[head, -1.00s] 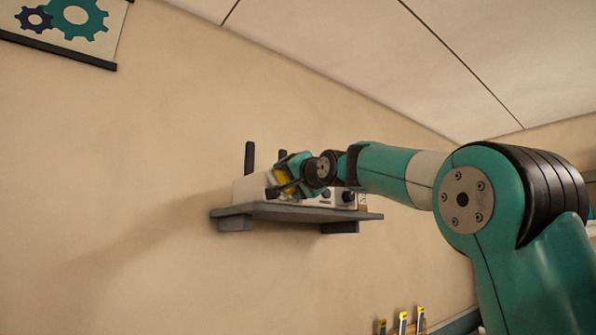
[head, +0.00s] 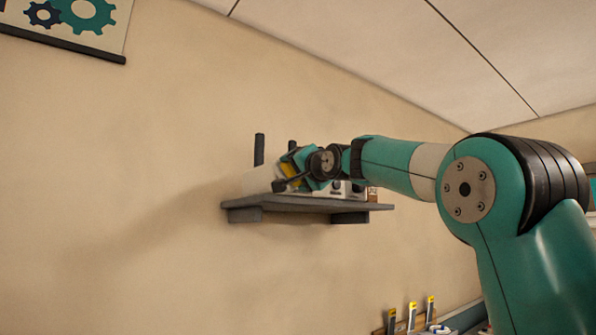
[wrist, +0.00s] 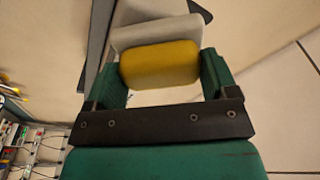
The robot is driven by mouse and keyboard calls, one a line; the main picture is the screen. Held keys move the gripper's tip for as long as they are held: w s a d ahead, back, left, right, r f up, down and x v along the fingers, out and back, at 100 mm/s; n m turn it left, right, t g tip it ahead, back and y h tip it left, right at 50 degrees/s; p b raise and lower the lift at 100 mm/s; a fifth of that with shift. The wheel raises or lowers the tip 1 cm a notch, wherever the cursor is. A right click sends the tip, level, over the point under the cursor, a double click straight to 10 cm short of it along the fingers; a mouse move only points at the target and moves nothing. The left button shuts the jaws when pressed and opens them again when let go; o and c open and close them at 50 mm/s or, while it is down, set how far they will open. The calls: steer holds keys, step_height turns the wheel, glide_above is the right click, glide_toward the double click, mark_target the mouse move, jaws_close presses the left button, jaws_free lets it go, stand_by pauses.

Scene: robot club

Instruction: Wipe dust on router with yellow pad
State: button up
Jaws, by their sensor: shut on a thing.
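My gripper (head: 292,172) is at the router on the wall shelf. It is shut on the yellow pad (wrist: 160,64), which sits between the two fingers in the wrist view. The router (head: 258,180) is a pale box with dark upright antennas, standing on the shelf; my gripper hides much of its front. In the wrist view a pale surface of the router (wrist: 150,34) lies just beyond the pad. I cannot tell whether the pad touches it. I cannot make out dust on the router.
The grey shelf (head: 300,203) is fixed to the beige wall. Small items (head: 358,189) stand at its right end beside my gripper. Several yellow-topped tools (head: 412,315) stand low at the bottom right. A gear poster (head: 70,25) hangs at upper left.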

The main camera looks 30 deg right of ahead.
steer(key=shift+w+p, duration=0.4)
steer(key=shift+w, duration=0.35)
steer(key=shift+d+p, duration=0.3)
steer(key=shift+d, duration=1.45)
steer(key=shift+w+d+p, duration=0.15)
steer(key=shift+d+p, duration=0.4)
steer(key=shift+d, duration=1)
steer(key=shift+a+b, duration=1.15)
steer(key=shift+a, duration=2.25)
